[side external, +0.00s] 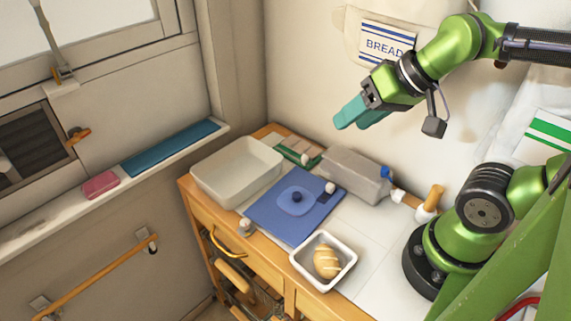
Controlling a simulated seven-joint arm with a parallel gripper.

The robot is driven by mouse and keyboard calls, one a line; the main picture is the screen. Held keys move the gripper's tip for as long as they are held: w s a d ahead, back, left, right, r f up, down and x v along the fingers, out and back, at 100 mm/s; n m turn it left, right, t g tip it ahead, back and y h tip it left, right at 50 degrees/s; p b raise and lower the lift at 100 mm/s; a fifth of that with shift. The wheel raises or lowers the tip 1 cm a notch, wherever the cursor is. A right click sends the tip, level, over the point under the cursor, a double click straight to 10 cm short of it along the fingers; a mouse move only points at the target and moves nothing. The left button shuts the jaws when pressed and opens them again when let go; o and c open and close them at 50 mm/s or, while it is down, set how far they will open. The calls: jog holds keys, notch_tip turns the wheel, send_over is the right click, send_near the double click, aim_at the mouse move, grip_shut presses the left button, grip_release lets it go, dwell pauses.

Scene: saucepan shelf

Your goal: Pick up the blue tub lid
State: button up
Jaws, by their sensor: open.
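A light blue lid (292,203) with a dark round knob in its middle lies on a darker blue cloth or mat (265,222) on the worktop. My gripper (350,120) has teal fingers and hangs in the air above and to the right of the lid, near the back wall. It is open with nothing visible between the fingers, and it is well apart from the lid.
A beige tub (225,170) stands left of the mat, and a grey box (355,175) stands right of it. A white dish (330,282) holding a striped bread roll (327,259) is in front. Small items and a green-edged packet (305,157) lie behind. White tiles are bare at right.

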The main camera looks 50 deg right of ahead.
jog(key=n+g+y, duration=0.1)
jog(key=n+g, duration=0.4)
jog(key=n, duration=0.6)
send_near(297, 194)
jog(key=f, duration=0.2)
jog(key=shift+w+a+f+n+t, duration=0.1)
jog(key=shift+w+a+f+n, duration=0.25)
jog(key=shift+f, duration=0.75)
jog(key=shift+w+a+f+n+t, duration=0.15)
jog(key=shift+a+f+n, duration=0.35)
jog(key=shift+f, duration=0.55)
jog(key=shift+w+a+f+n+t, duration=0.1)
jog(key=shift+w+a+f+n, duration=0.35)
jog(key=shift+f, duration=0.65)
jog(key=shift+s+d, duration=0.15)
jog(key=shift+s, duration=0.05)
jog(key=shift+c, duration=0.3)
grip_shut()
